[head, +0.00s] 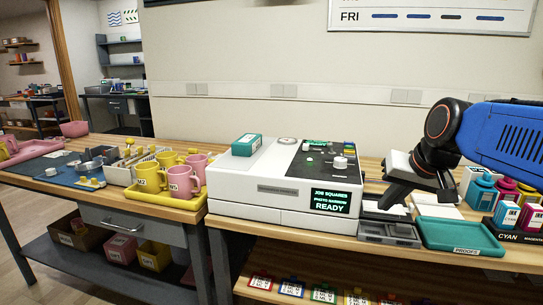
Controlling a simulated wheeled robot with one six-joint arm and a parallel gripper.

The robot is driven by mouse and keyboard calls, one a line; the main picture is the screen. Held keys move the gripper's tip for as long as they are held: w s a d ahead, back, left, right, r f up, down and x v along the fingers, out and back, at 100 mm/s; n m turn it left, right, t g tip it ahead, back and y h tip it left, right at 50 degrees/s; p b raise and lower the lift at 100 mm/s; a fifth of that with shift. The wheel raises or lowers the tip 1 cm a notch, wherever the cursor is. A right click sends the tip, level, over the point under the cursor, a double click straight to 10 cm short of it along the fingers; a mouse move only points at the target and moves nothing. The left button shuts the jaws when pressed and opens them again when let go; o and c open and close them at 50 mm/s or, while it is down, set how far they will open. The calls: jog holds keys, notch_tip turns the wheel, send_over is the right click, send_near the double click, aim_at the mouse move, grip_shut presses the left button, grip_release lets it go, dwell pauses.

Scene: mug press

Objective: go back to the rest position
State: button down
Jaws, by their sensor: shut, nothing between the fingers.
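My gripper (386,203) is at the right, pointing down and to the left. It is shut and empty, above a grey tray (385,232) just right of the white press machine (275,190). It looks apart from the machine; whether it touches anything below cannot be told. The machine's green-lettered screen reads "JOB SQUARES" and "READY". A teal box (247,145) lies on its top left.
Yellow and pink mugs (151,178) stand in a yellow tray (165,200) left of the machine. A teal PROOFS tray (459,236), ink bottles (481,193) and ink boxes (506,216) crowd the right side.

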jog(key=s+d+f+n+g+h, duration=0.1)
jog(key=s+f+n, duration=0.1)
jog(key=s+f, duration=1.3)
jog(key=s, duration=0.3)
jog(key=shift+s+d+f+h, duration=0.15)
jog(key=shift+d+f+h, duration=0.05)
jog(key=shift+f+h, duration=0.1)
dwell(1.9)
notch_tip(320, 180, up, 34)
jog(key=f+m+t+y, duration=0.1)
jog(key=m+t+y, duration=0.2)
jog(key=m, duration=0.2)
send_over(351, 143)
jog(key=shift+s+r, duration=0.2)
jog(key=shift+r, duration=0.05)
jog(key=shift+f, duration=0.1)
jog(key=shift+f, duration=4.35)
